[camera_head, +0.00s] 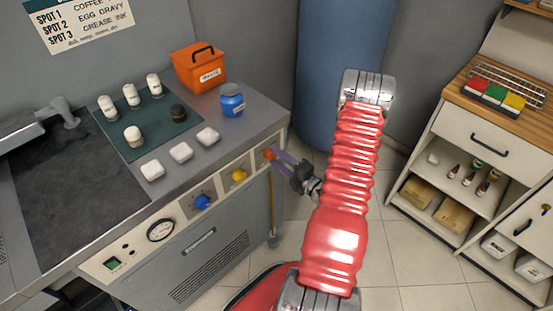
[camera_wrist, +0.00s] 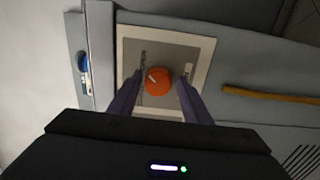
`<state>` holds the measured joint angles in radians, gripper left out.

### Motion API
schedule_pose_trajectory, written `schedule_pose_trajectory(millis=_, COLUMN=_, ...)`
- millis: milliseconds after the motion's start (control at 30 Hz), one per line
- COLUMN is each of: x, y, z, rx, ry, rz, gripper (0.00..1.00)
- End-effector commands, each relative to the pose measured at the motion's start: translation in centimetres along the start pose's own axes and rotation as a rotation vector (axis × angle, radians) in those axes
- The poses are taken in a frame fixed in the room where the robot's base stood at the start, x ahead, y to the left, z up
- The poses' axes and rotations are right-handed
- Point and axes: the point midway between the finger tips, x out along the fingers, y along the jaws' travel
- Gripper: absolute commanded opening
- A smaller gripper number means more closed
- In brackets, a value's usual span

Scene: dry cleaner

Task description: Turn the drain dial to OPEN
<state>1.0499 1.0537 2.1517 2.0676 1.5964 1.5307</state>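An orange dial (camera_head: 268,154) is on the right end of the counter's front panel; I cannot read a label that marks it as the drain dial. In the wrist view the orange dial (camera_wrist: 158,84) is round, with a white pointer mark towards its upper left, on a grey plate with a pale frame. My gripper (camera_head: 277,157) is at this dial, its purple fingers apart. In the wrist view my gripper (camera_wrist: 164,72) has one finger on each side of the dial, with a gap at the right; contact at the left is unclear.
A blue dial (camera_head: 202,202) and a yellow dial (camera_head: 239,175) sit left along the panel. A yellow hose (camera_head: 271,205) hangs below the orange dial. A blue jar (camera_head: 232,101) and an orange box (camera_head: 199,70) stand on the counter. Tiled floor is free to the right.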

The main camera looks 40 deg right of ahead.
Motion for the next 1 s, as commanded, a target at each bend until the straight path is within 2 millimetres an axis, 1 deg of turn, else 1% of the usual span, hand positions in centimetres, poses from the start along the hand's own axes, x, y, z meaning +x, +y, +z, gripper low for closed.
schedule_pose_trajectory(millis=33, x=0.0, y=0.0, z=0.0, rx=0.0, ry=0.001, rz=0.001, gripper=0.48)
schedule_pose_trajectory(millis=100, x=0.0, y=0.1, z=-0.1, rx=-0.001, ry=0.002, rz=0.002, gripper=0.52)
schedule_pose_trajectory(millis=367, x=0.0, y=0.1, z=-0.1, rx=-0.001, ry=0.003, rz=0.004, gripper=0.52)
schedule_pose_trajectory(millis=533, x=-0.7, y=0.1, z=-0.1, rx=0.0, ry=0.002, rz=0.004, gripper=0.52)
schedule_pose_trajectory(millis=667, x=-2.0, y=0.1, z=0.0, rx=0.0, ry=0.001, rz=0.004, gripper=0.52)
schedule_pose_trajectory(millis=1000, x=-6.3, y=0.1, z=0.0, rx=0.0, ry=0.0, rz=0.004, gripper=0.52)
